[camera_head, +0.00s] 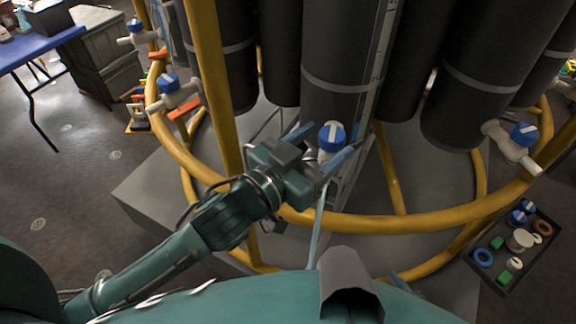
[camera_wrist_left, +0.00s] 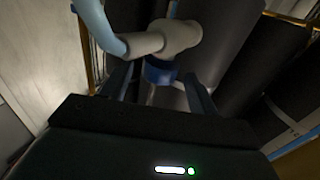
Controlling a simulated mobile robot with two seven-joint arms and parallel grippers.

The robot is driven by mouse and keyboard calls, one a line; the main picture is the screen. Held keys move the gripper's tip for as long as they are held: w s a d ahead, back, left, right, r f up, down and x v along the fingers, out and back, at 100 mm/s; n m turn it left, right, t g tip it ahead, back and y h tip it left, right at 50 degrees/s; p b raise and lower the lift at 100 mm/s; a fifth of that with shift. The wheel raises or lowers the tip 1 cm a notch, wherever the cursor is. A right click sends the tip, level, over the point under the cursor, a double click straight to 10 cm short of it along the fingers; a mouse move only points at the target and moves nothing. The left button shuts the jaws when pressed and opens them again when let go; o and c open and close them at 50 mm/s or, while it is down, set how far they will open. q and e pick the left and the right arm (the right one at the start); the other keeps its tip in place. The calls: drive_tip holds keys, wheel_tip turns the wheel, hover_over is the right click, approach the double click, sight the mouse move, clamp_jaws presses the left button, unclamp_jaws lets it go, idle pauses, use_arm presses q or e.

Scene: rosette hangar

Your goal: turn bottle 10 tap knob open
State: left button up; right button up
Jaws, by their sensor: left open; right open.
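A white tap with a blue knob (camera_head: 331,137) sits low in front of the central dark bottle (camera_head: 342,60). No bottle number is readable, so I cannot tell by label that this is bottle 10. My left gripper (camera_head: 321,148) is open at this tap, its fingers on either side of the knob. In the left wrist view the blue knob (camera_wrist_left: 159,72) is between the two open fingers of the gripper (camera_wrist_left: 158,88), under the pale tap body (camera_wrist_left: 170,38). I cannot tell whether the fingers touch it.
Yellow tubular rings (camera_head: 400,222) surround the bottles. Other blue-knobbed taps stand at left (camera_head: 170,85) and right (camera_head: 522,136). A dark tray (camera_head: 503,283) with caps and rings lies at lower right. A blue table (camera_head: 40,48) stands at upper left.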

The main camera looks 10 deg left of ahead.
use_arm(q)
drive_tip(key=v, duration=1)
drive_tip(key=shift+s+p, duration=0.15)
drive_tip(key=shift+p, duration=0.25)
use_arm(e)
drive_tip(key=shift+s+f, duration=0.25)
drive_tip(key=shift+s, duration=0.1)
drive_tip(key=shift+w+d+r, duration=0.1)
drive_tip(key=shift+w+r, duration=0.15)
drive_tip(key=shift+w, duration=0.05)
